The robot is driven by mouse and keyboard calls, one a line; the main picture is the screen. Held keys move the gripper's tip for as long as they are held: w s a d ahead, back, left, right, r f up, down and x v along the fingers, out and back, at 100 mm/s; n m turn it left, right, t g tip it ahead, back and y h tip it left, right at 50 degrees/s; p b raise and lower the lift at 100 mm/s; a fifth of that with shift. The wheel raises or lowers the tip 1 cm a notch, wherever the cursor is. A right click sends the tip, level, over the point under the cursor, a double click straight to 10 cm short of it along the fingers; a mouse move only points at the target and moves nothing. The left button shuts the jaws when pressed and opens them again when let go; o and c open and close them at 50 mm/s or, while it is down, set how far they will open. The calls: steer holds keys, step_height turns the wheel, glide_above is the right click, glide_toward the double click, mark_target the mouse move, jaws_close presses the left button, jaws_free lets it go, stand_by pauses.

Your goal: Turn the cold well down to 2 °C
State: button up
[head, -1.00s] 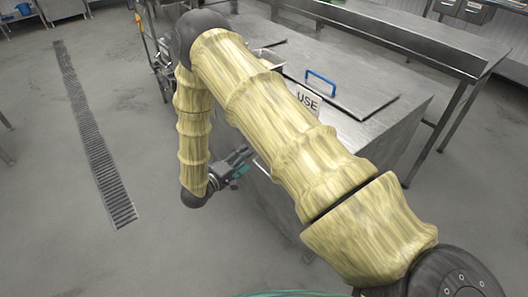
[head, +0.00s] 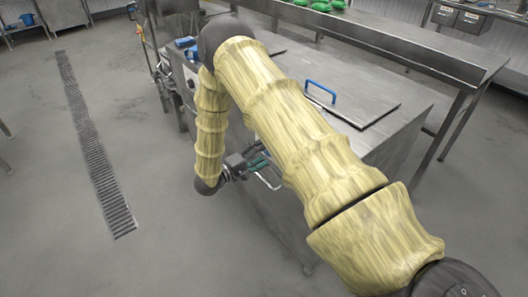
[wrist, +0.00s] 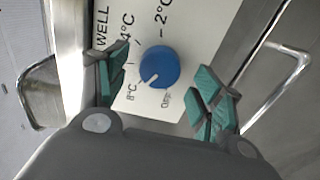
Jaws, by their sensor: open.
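The blue round dial (wrist: 160,66) sits on a white panel (wrist: 185,30) in the wrist view. The panel is printed with WELL, 2 °C, 4 °C, 8 °C and a fourth, hard-to-read mark. The dial's white pointer slants down-left, towards the 8 °C label. My gripper (wrist: 163,80) is open, its teal-padded fingers apart on either side of the dial. I cannot tell whether either finger touches it. In the head view my gripper (head: 252,162) is beside the steel cabinet (head: 262,205); the dial is hidden there.
Metal bar handles stand out left (wrist: 38,92) and right (wrist: 283,88) of the panel. A lid with a blue handle (head: 320,90) lies on the cabinet top. A steel table (head: 420,50) stands behind. The floor at the left, with a drain grate (head: 92,145), is clear.

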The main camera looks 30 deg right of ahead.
steer(key=shift+d, duration=0.95)
steer(key=c, duration=1.1)
steer(key=shift+o, duration=0.2)
steer(key=shift+f+m+b, duration=0.1)
steer(key=shift+m+b, duration=3.5)
steer(key=shift+m, duration=9.7)
